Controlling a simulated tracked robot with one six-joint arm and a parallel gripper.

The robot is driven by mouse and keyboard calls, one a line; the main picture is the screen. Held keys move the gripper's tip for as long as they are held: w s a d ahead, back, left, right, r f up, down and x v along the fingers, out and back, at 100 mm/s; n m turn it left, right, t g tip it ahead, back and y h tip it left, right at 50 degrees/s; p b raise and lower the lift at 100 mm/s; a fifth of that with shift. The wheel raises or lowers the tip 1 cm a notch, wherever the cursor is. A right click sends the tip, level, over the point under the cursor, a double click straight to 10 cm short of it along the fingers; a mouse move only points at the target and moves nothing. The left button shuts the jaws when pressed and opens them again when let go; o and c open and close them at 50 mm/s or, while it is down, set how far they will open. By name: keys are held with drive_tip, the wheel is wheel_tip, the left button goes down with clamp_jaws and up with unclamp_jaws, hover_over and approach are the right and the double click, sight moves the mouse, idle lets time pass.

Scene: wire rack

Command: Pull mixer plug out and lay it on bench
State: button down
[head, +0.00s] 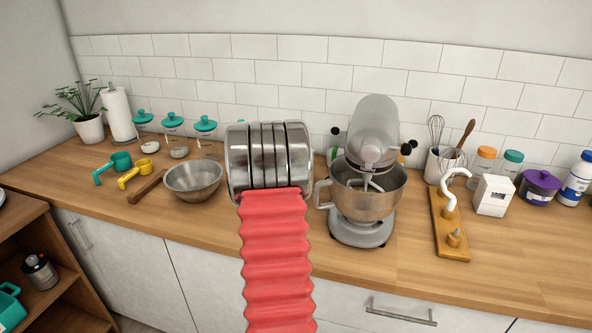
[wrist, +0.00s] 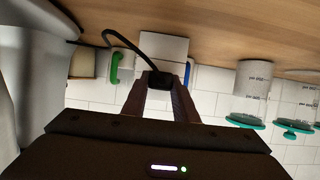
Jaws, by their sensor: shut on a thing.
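The mixer (head: 370,160) is grey with a steel bowl and stands on the bench (head: 290,245). Its grey body also fills the left edge of the wrist view (wrist: 35,50). In the wrist view, which looks upside down, my gripper (wrist: 160,90) is shut on a black plug (wrist: 158,78). A black cable (wrist: 125,38) curves from the plug up and left toward the bench. A white box-like thing (wrist: 165,47) is right by the plug; I cannot tell whether the plug is still in a socket. My arm hides the gripper and plug in the head view.
A steel bowl (head: 194,178) and yellow and teal measuring cups lie left of my arm. Teal-lidded jars (head: 205,127) stand along the tiled wall. A wooden board with a white hook (head: 450,215) lies right of the mixer. The bench front at right is clear.

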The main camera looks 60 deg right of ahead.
drive_tip(key=shift+s+a, duration=0.15)
drive_tip(key=shift+a, duration=0.9)
idle(1.1)
drive_tip(key=shift+a, duration=0.35)
drive_tip(key=shift+s+a, duration=0.1)
drive_tip(key=shift+a, duration=0.25)
drive_tip(key=shift+s+a, duration=0.1)
drive_tip(key=shift+a, duration=0.5)
drive_tip(key=shift+a, duration=0.15)
drive_tip(key=shift+s+a, duration=0.15)
drive_tip(key=shift+a, duration=0.55)
drive_tip(key=shift+s+a, duration=0.1)
drive_tip(key=shift+a, duration=0.55)
